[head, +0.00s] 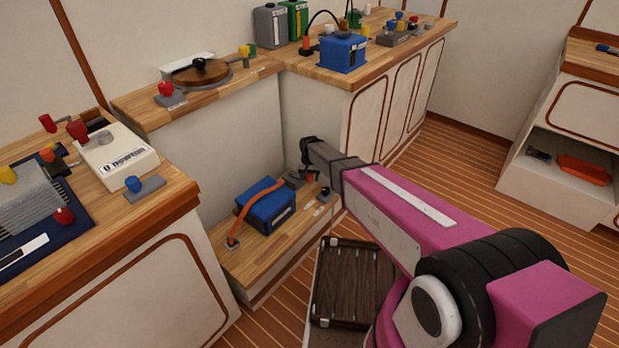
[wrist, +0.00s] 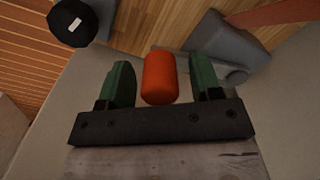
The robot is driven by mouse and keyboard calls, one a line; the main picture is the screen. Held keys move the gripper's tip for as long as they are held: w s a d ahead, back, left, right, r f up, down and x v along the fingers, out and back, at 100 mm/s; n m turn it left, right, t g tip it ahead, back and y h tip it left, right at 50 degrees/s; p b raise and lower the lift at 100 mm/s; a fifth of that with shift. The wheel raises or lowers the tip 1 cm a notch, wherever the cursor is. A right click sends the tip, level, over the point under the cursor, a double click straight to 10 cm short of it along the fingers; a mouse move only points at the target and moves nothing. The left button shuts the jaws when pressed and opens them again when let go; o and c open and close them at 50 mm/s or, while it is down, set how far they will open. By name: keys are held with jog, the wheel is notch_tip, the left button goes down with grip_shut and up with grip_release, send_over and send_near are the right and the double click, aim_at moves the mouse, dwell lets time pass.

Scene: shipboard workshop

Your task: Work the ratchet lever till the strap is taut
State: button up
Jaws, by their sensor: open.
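A blue box (head: 268,206) sits on the low wooden shelf with an orange strap (head: 246,205) over it. The strap runs from a small anchor (head: 232,242) to the grey ratchet (head: 294,178) on its right. The ratchet body also shows in the wrist view (wrist: 228,48), with part of the strap (wrist: 285,12) beside it. The lever's orange-red grip (wrist: 159,78) stands between the two green fingers of my gripper (wrist: 162,82). The gripper is open, with gaps showing on both sides of the grip. In the head view my wrist largely hides the fingers and lever.
A black knob (wrist: 72,22) is close to my gripper, at the upper left of the wrist view. The low shelf (head: 268,260) lies between the left bench (head: 180,196) and the cabinets (head: 385,108). A dark slatted panel (head: 352,283) is in front of it.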

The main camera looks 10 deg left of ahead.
jog(key=c, duration=0.9)
jog(key=shift+c, duration=0.2)
jog(key=shift+s, duration=0.1)
jog(key=shift+s+a+m, duration=0.35)
jog(key=shift+s+m, duration=0.3)
jog(key=shift+m, duration=0.25)
jog(key=shift+s+a+m, duration=0.3)
jog(key=shift+s+m, duration=0.3)
jog(key=shift+m, duration=0.3)
jog(key=shift+s+a+m, duration=0.5)
jog(key=shift+m, duration=0.35)
jog(key=shift+s+a+m, duration=0.45)
jog(key=shift+a+m, duration=0.05)
jog(key=shift+m, duration=0.35)
jog(key=o, duration=0.9)
